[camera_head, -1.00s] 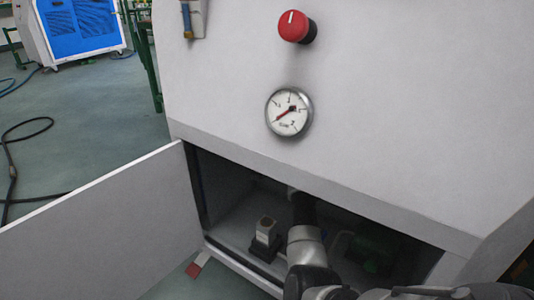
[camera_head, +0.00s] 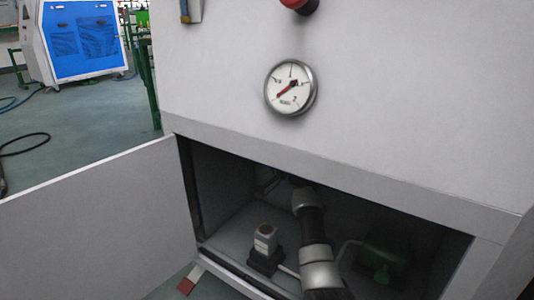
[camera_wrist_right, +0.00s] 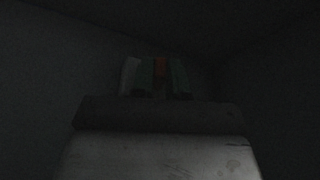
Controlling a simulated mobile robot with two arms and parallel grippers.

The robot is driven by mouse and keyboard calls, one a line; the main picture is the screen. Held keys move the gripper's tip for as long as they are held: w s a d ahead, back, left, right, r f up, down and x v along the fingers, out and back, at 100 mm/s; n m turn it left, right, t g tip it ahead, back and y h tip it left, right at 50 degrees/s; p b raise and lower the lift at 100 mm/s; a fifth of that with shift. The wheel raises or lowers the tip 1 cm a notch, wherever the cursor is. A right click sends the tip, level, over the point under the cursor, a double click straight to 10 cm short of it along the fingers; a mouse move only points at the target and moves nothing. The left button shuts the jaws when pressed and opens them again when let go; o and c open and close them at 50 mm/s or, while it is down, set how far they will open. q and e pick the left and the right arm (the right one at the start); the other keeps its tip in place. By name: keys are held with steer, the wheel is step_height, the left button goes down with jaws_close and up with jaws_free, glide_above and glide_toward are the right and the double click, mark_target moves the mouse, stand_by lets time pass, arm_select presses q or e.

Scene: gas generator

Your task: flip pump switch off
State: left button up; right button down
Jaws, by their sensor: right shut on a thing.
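My right arm reaches into the dark open compartment of the grey cabinet in the head view. My right gripper (camera_wrist_right: 158,80) shows in the right wrist view, in deep shadow. Its fingers are close together around a small orange-red part (camera_wrist_right: 160,68). I cannot tell for certain that this part is the pump switch, and its position is too dark to read. In the head view the gripper's fingertips are lost in the dark at the back of the compartment. My left gripper is not in view.
The cabinet door (camera_head: 90,225) stands open to the left. A small block with a light top (camera_head: 265,240) stands on the compartment floor left of my arm. Green parts (camera_head: 382,275) are at the right. A pressure gauge (camera_head: 290,88) and red knob (camera_head: 298,4) are on the panel above.

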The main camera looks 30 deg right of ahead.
steer(key=shift+f, duration=0.1)
steer(key=c, duration=1.4)
jaws_free()
steer(key=s+f+p, duration=0.1)
steer(key=s+p, duration=0.4)
steer(key=s, duration=0.5)
steer(key=shift+s+d+f, duration=0.15)
steer(key=shift+s+f, duration=0.15)
steer(key=shift+s, duration=0.05)
